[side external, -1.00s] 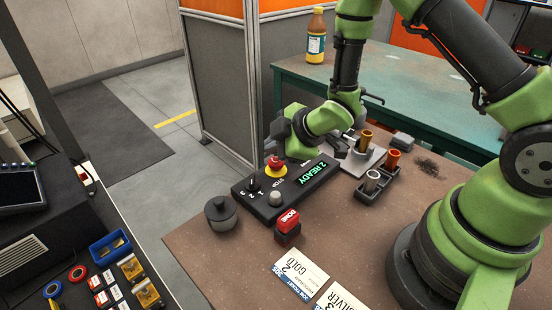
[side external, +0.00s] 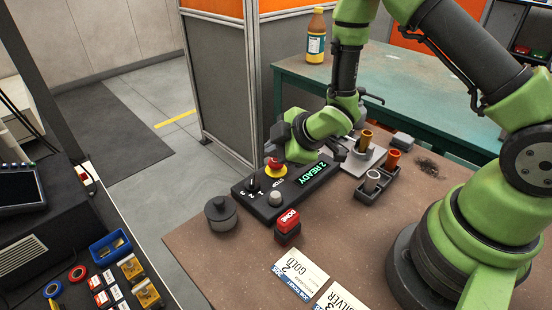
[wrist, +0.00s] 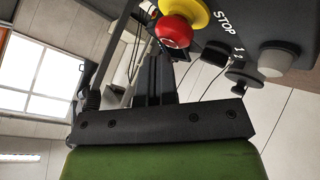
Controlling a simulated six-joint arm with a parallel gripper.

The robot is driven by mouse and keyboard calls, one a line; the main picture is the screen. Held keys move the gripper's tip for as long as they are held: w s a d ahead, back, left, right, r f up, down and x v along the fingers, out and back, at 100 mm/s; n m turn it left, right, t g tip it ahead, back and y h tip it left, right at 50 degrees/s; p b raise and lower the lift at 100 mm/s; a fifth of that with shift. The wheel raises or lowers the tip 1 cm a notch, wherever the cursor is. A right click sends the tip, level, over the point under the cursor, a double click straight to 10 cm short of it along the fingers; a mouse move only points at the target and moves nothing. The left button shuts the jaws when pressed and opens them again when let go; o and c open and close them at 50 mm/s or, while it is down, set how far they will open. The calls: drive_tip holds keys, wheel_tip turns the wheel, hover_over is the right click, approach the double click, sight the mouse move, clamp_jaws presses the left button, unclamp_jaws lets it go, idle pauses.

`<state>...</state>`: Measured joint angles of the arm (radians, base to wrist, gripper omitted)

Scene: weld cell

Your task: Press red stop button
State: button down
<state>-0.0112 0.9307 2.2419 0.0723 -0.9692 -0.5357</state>
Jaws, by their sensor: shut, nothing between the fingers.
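The red stop button (side external: 275,163) is a domed red knob on a yellow collar at the far end of the black control box (side external: 262,207). In the wrist view the red button (wrist: 174,32) is near the top centre, with the word STOP beside it. My gripper (wrist: 156,62) is shut and empty, its dark fingers pointing toward the button. In the side view my gripper (side external: 277,147) is just above the button, partly hidden by my wrist. I cannot tell whether the fingertips touch it.
A selector knob (side external: 254,185) and a grey button (side external: 275,198) share the box. Cards lie at the front.

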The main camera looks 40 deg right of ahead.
sight(275, 161)
drive_tip(key=shift+f, duration=0.4)
idle(0.5)
drive_tip(key=shift+r, duration=0.85)
drive_tip(key=shift+r, duration=2.5)
